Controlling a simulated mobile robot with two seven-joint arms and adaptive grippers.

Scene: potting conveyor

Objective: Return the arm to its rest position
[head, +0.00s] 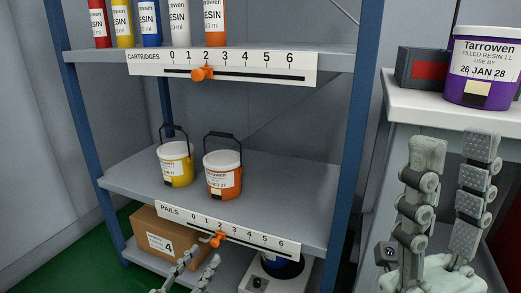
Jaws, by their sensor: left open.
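My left gripper (204,256) is at the bottom of the head view, in front of the shelf rack's lower part. Its two fingers point up and are apart, with nothing seen between them. Its fingertips appear just below the orange slider (217,240) of the pails scale (228,228); I cannot tell whether they touch it. My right gripper (455,143) is large and close at the right, fingers upright and apart, with nothing between them. It is in front of the white bench (440,112). The arms' other links are mostly out of view.
The rack's middle shelf (280,190) holds a yellow pail (176,165) and an orange pail (222,175). Several cartridges stand above the cartridges scale (222,70). Below are a cardboard box (165,240) and a dark pail (283,266). A purple tub (483,68) stands on the bench.

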